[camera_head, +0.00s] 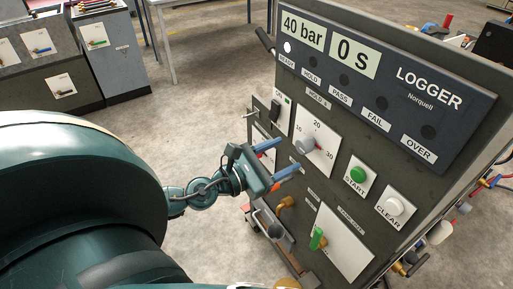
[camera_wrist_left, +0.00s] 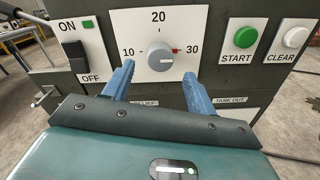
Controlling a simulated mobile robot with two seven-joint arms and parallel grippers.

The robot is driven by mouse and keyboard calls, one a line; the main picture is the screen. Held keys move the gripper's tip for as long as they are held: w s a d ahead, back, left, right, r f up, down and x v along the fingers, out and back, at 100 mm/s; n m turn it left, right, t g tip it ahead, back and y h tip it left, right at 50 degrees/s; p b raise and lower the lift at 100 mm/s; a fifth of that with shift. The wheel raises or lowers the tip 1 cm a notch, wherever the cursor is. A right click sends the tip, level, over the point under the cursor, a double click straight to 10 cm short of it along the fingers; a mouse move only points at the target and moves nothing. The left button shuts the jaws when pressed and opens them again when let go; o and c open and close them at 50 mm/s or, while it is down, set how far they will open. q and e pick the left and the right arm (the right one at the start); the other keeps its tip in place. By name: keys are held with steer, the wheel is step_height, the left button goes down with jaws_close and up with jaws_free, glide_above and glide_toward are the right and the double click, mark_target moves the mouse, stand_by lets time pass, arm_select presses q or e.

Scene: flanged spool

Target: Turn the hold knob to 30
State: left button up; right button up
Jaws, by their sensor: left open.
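The hold knob (camera_head: 305,147) is a round grey knob on a white dial plate marked 10, 20 and 30, on the front of the dark panel. In the left wrist view the knob (camera_wrist_left: 160,58) sits centred beyond the fingers, with a small red mark beside 30. I cannot tell its setting for certain. My left gripper (camera_head: 279,159) is open, its two blue fingers pointing at the panel just short of the knob. In the wrist view the gripper's fingers (camera_wrist_left: 158,75) stand left and right of the knob, apart from it. My right gripper is out of view.
The logger display (camera_head: 330,43) reads 40 bar and 0 s, with the READY lamp lit. A green START button (camera_head: 357,175) and a white CLEAR button (camera_head: 394,207) are right of the dial. A black ON/OFF switch (camera_wrist_left: 76,56) is left. A green-handled valve (camera_head: 317,239) is below.

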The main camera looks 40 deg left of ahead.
arm_select(q)
steer(key=b+v, duration=0.3)
steer(key=v, duration=0.4)
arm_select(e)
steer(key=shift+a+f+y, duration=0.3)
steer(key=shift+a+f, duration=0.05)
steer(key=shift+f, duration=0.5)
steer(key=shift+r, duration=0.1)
